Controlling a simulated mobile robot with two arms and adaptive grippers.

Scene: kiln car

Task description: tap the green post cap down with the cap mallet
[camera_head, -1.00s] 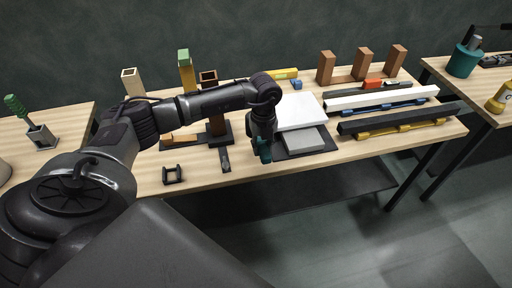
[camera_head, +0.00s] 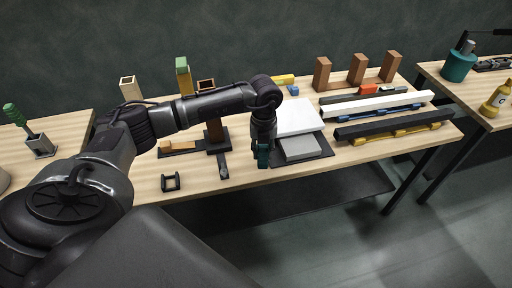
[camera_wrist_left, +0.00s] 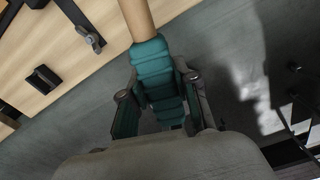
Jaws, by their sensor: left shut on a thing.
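My left gripper (camera_head: 262,158) points down near the bench's front edge, beside the grey slab. The mallet's head is not visible in either view. My right gripper is not in view.
A white slab (camera_head: 297,116) and grey slab (camera_head: 301,147) lie right of the gripper. Long white (camera_head: 378,102) and black (camera_head: 394,122) bars lie further right. Brown posts (camera_head: 357,70) stand behind. A small black bracket (camera_head: 170,182) is near the front edge.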

